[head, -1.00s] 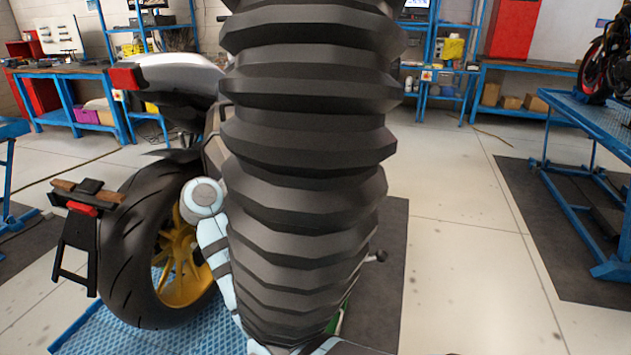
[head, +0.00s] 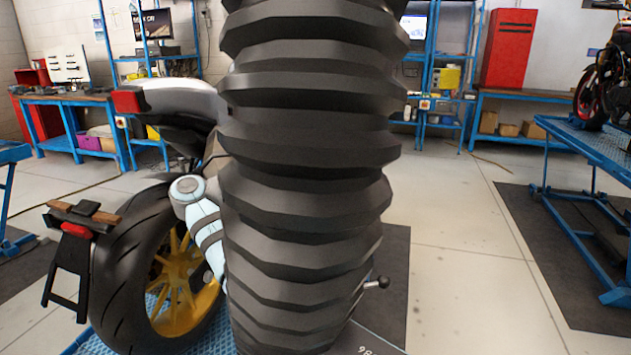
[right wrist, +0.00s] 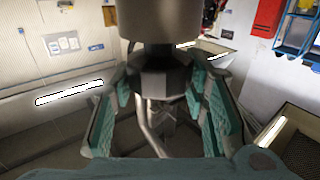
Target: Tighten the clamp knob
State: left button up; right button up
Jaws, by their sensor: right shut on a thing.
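In the right wrist view, a dark faceted knob (right wrist: 158,76) sits under a wide dark cylinder (right wrist: 160,20). My right gripper (right wrist: 158,84) is shut on this knob, with its teal-padded fingers on either side of it. Behind the knob, a pale bent rod runs downward. In the head view, a thick black ribbed column (head: 305,180) fills the middle and hides my right gripper. A short lever with a dark ball end (head: 383,283) sticks out at its lower right. My left gripper is not seen.
A motorcycle rear wheel (head: 150,275) with a yellow rim stands on a blue lift at the left. Another blue lift table (head: 590,150) with a motorcycle is at the right. Blue workbenches line the back wall. Clear floor (head: 455,210) lies right of the ribbed column.

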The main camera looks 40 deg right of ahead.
aim_at(317, 180)
jog(key=shift+f, duration=0.15)
jog(key=o, duration=1.2)
notch_tip(317, 180, up, 10)
jog(key=shift+s+r, duration=0.1)
